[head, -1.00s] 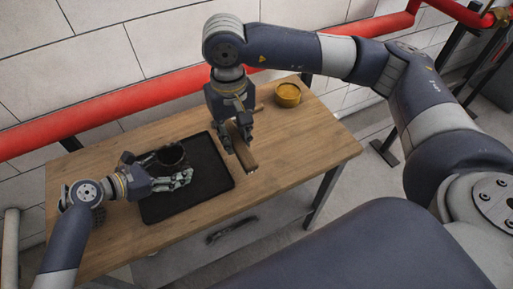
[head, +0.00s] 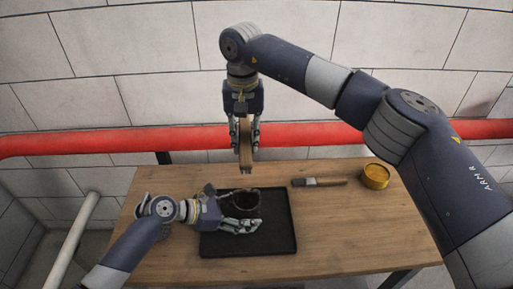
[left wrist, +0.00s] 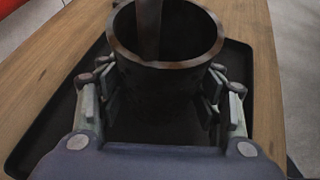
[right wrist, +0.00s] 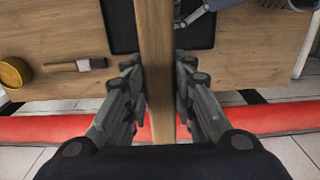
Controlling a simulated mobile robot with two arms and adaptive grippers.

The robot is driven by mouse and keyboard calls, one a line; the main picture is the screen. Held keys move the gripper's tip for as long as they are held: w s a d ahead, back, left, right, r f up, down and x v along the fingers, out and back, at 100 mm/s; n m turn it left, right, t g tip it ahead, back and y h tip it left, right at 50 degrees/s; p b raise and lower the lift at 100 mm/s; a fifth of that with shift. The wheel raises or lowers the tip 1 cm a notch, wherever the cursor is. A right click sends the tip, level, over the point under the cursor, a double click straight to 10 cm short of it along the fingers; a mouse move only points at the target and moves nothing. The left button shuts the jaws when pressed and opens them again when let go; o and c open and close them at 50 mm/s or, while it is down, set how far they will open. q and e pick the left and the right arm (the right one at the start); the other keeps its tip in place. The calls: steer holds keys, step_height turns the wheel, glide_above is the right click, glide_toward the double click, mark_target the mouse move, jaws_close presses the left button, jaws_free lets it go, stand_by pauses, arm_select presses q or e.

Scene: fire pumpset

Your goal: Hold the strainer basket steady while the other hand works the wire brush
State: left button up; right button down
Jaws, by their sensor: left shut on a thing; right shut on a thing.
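The strainer basket (head: 257,203) is a dark, round, open-topped cup standing at the black tray; its brownish rim (left wrist: 168,64) shows in the left wrist view. My left gripper (head: 240,216) is shut on the basket, with fingers on both sides of its wall. My right gripper (head: 244,131) is shut on the wooden wire brush (head: 245,148), which hangs upright above the tray. In the right wrist view the brush (right wrist: 156,60) runs between the fingers. In the left wrist view a brown strip crosses the basket's mouth; whether it is inside cannot be told. The bristles are not clear.
The black tray (head: 282,243) lies on the wooden table (head: 350,235). A flat paintbrush (head: 320,182) and a yellow tin (head: 375,177) lie to the right. A red pipe (head: 100,140) runs along the wall behind. The table's right front is clear.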

arm_select(q)
steer(key=shift+f, duration=0.2)
arm_select(e)
steer(key=shift+s+f, duration=0.65)
steer(key=shift+f, duration=0.7)
steer(key=shift+s+f, duration=0.6)
steer(key=shift+f, duration=0.75)
steer(key=shift+s+f, duration=0.65)
steer(key=shift+f, duration=0.7)
arm_select(q)
steer(key=shift+s, duration=0.1)
arm_select(e)
steer(key=shift+w, duration=2)
steer(key=shift+s+a, duration=0.1)
steer(key=shift+s, duration=1.9)
arm_select(q)
steer(key=shift+r, duration=0.1)
arm_select(e)
steer(key=shift+w, duration=2)
steer(key=shift+s, duration=2)
steer(key=shift+w+r, duration=0.65)
steer(key=shift+r, duration=0.7)
steer(key=shift+w+r, duration=0.65)
steer(key=shift+r, duration=0.75)
steer(key=shift+w+r, duration=0.65)
steer(key=shift+r, duration=0.7)
